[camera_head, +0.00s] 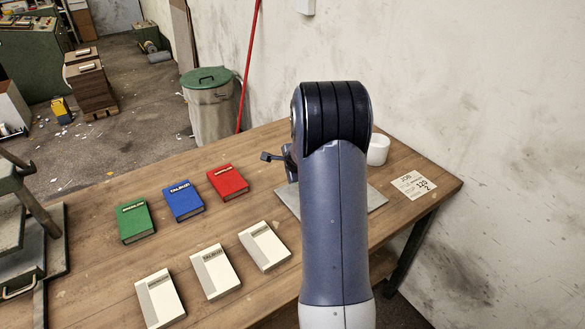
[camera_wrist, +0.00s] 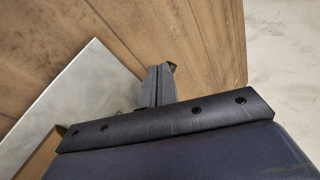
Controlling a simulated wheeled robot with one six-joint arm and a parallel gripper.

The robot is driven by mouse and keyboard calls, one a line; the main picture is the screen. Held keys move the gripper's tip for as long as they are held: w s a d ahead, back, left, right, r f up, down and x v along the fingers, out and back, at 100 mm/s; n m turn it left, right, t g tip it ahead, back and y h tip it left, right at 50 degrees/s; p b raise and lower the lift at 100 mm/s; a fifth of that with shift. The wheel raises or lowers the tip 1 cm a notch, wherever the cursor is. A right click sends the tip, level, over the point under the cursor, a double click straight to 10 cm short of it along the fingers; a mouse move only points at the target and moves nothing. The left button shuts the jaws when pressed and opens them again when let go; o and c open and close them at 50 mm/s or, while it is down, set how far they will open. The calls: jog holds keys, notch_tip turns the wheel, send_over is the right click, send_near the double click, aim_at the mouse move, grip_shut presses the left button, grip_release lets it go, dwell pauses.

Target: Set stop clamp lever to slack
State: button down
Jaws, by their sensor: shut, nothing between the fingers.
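My gripper (camera_wrist: 160,86) shows in the wrist view as two dark grey fingers side by side, shut, with nothing visible between them. Bare wooden table top lies beyond its tips, and it looks clear of other things there. In the head view my arm stands in front and hides most of the gripper. A small dark piece juts out left of the arm; I cannot tell whether it is part of my gripper or a lever. I cannot make out the stop clamp lever for sure in either view.
A metal plate (camera_head: 374,197) lies partly behind my arm; it also shows in the wrist view (camera_wrist: 75,95). Green, blue (camera_head: 183,201) and red books and three pale boxes (camera_head: 215,271) lie left. A white cup (camera_head: 378,150) and job card (camera_head: 413,185) are right.

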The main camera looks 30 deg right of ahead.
jog(key=shift+w+d+p, duration=0.4)
jog(key=shift+w+d, duration=0.2)
jog(key=shift+w, duration=0.3)
dwell(0.3)
jog(key=shift+r, duration=0.1)
